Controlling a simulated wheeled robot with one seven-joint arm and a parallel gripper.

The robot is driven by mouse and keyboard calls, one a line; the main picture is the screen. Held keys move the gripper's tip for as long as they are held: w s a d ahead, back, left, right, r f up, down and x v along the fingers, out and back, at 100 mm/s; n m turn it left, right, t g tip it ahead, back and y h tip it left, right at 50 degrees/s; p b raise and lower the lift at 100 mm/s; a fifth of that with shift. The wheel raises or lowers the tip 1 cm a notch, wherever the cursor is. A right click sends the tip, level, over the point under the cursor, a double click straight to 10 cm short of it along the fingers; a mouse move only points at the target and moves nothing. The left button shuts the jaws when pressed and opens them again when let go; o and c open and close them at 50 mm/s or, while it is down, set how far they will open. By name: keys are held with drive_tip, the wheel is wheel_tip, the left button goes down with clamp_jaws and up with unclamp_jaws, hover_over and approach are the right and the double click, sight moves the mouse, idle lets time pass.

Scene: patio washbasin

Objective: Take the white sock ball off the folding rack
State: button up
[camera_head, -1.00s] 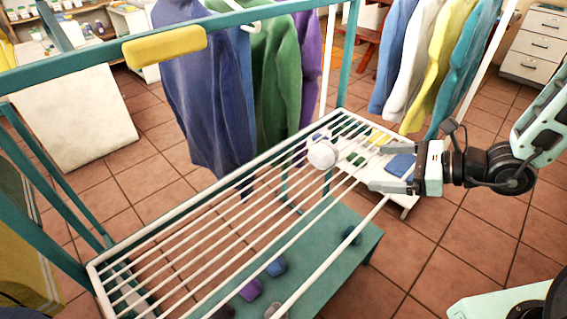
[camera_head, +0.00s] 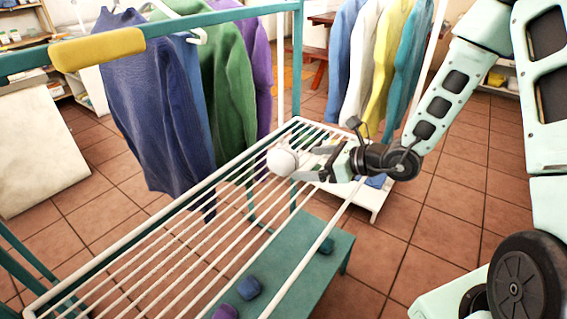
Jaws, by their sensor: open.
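The white sock ball (camera_head: 282,160) rests on the white bars of the folding rack (camera_head: 187,254), toward the rack's far right end. My gripper (camera_head: 303,165) is just right of the ball, its fingers pointing left at it. The fingers are open. The fingertips come up to the ball's right side, and I cannot tell whether they touch it or reach around it.
Hanging shirts, blue (camera_head: 150,105) and green (camera_head: 226,90), stand behind the rack beside a teal frame bar. A teal lower shelf (camera_head: 318,265) holds dark rolled items, including a blue one (camera_head: 249,287). Open tiled floor lies to the right.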

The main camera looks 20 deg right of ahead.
sight(295, 161)
drive_tip(key=x, duration=0.7)
drive_tip(key=shift+w+a+r, duration=0.2)
drive_tip(key=shift+w+a, duration=0.05)
drive_tip(key=shift+a, duration=0.05)
drive_tip(key=c, duration=1)
